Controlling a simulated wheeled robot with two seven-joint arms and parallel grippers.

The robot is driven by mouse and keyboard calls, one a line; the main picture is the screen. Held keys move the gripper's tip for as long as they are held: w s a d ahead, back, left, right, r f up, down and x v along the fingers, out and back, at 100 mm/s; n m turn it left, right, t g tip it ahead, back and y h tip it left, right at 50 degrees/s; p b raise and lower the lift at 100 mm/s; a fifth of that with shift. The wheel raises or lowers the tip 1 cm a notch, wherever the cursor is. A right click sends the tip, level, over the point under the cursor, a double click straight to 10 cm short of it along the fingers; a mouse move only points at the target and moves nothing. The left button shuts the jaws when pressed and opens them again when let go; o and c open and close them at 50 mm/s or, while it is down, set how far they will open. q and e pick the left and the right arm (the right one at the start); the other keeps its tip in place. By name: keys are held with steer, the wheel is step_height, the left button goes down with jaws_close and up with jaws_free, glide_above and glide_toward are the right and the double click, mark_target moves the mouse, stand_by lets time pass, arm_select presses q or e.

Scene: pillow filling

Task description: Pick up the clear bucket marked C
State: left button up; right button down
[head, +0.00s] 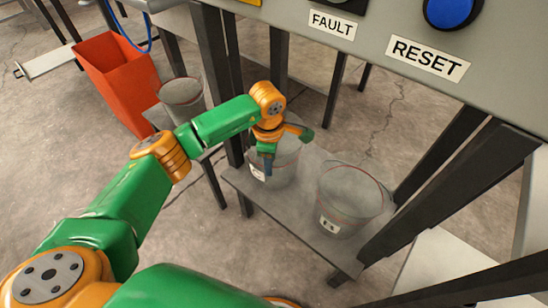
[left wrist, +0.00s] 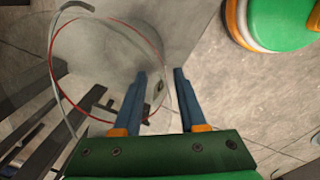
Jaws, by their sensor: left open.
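A clear bucket (head: 285,165) with a small label stands on the low grey shelf, its letter too small to read. My left gripper (head: 267,165) is over its near-left rim, pointing down, and hides part of it. In the left wrist view this bucket (left wrist: 85,60) shows a red rim line and a wire handle. The open blue fingers (left wrist: 158,72) there appear to lie either side of its rim, with the label between them; contact cannot be told. Another clear bucket (head: 352,200), labelled what looks like B, stands to the right. My right gripper is out of view.
A third clear bucket (head: 182,98) stands on a grey surface at left, beside a red bin (head: 115,75). The shelf (head: 290,225) sits between dark table legs (head: 450,180). Above is a panel with FAULT and RESET labels (head: 427,58) and a blue button (head: 450,10).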

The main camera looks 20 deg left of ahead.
arm_select(q)
steer(key=shift+f, duration=0.55)
jaws_close()
steer(key=shift+r, duration=0.1)
stand_by(0.9)
